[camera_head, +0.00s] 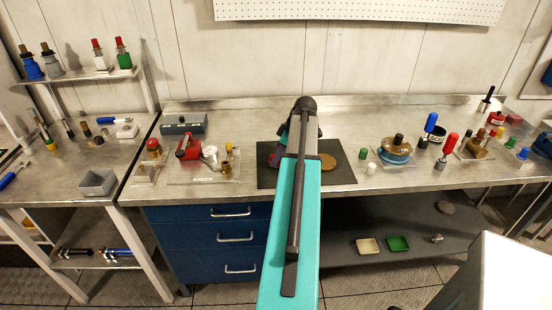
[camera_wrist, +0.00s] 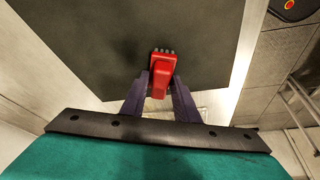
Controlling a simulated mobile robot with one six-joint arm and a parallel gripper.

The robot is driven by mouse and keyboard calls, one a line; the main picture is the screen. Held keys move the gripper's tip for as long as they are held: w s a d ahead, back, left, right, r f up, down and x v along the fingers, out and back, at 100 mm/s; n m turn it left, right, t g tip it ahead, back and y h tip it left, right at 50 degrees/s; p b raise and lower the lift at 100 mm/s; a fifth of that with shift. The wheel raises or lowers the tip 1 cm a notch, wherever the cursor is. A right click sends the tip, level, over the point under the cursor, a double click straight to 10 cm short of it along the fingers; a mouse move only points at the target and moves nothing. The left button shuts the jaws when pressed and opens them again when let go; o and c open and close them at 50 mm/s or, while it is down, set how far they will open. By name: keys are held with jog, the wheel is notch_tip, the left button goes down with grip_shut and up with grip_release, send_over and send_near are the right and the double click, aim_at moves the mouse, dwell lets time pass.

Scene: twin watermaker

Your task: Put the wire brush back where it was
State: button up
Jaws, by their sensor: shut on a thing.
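In the wrist view my gripper (camera_wrist: 161,88) is shut on a red block-like thing with a row of short grey bristle-like tips at its far end. I take it for the wire brush (camera_wrist: 160,70). Behind it the dark mat (camera_wrist: 90,45) fills most of the view; I cannot tell whether the brush touches it. In the head view the dark mat (camera_head: 345,178) lies on the metal bench, with my teal and black arm reaching over it. The arm hides most of the gripper and the brush there.
A brown disc (camera_head: 328,162) lies on the mat's right side. To the left is a clear tray (camera_head: 205,178) with red and brass parts. To the right stand a blue-based round fixture (camera_head: 396,150) and red and blue handled tools. The bench behind the mat is mostly clear.

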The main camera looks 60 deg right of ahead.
jog(key=shift+f, duration=0.15)
jog(key=o, duration=1)
jog(key=shift+r, duration=0.25)
jog(key=b+v, duration=0.2)
jog(key=v, duration=0.9)
jog(key=shift+s+r+b, duration=0.2)
jog(key=shift+r+b, duration=0.15)
